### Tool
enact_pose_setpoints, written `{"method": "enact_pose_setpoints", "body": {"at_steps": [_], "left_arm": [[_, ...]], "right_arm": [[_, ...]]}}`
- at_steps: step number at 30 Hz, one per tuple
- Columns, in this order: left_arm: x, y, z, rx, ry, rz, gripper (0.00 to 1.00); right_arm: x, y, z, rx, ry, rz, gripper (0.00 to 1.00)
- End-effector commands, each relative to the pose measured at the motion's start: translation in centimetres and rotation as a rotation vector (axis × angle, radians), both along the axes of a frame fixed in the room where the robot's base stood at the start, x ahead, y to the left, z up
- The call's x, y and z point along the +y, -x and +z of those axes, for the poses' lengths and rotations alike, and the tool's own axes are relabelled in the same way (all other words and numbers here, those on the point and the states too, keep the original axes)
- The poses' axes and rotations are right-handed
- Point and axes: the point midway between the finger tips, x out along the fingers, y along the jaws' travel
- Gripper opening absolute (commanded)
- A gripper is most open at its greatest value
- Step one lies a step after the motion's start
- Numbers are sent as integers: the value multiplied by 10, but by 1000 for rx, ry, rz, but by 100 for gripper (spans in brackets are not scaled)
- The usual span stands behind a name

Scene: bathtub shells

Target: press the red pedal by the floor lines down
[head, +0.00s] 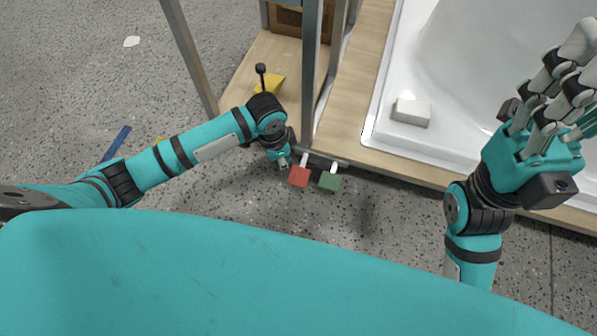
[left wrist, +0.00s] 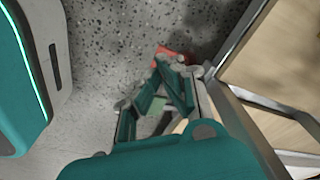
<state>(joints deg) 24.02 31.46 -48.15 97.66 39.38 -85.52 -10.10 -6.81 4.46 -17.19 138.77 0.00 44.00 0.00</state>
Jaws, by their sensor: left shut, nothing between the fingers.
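The red pedal (head: 299,177) and a green pedal (head: 330,181) sit side by side, low at the foot of the metal frame, each on a short white arm. The red one is on the left, on the side of the blue floor line (head: 117,143). My left gripper (head: 283,163) is shut and empty, just up and left of the red pedal; I cannot tell whether it touches. In the left wrist view the red pedal (left wrist: 176,54) shows just beyond the fingertips (left wrist: 168,66), partly hidden by them. My right gripper (head: 572,75) is open and empty over the tub's right side.
Metal posts (head: 312,75) rise close to my left gripper. The floor at left is mostly clear.

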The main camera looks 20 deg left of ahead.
Motion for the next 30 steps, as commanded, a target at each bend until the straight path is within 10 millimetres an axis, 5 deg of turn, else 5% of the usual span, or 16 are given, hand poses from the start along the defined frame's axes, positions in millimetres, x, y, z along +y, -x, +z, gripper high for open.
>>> {"method": "enact_pose_setpoints", "body": {"at_steps": [9,27,30], "left_arm": [[3,3,35,1,-1,-1,0],[2,3,37,0,2,-1,0],[-10,0,39,-36,45,-2,0]], "right_arm": [[0,0,0,0,0,0,40],[0,0,0,0,0,0,40],[0,0,0,3,0,0,40]]}}
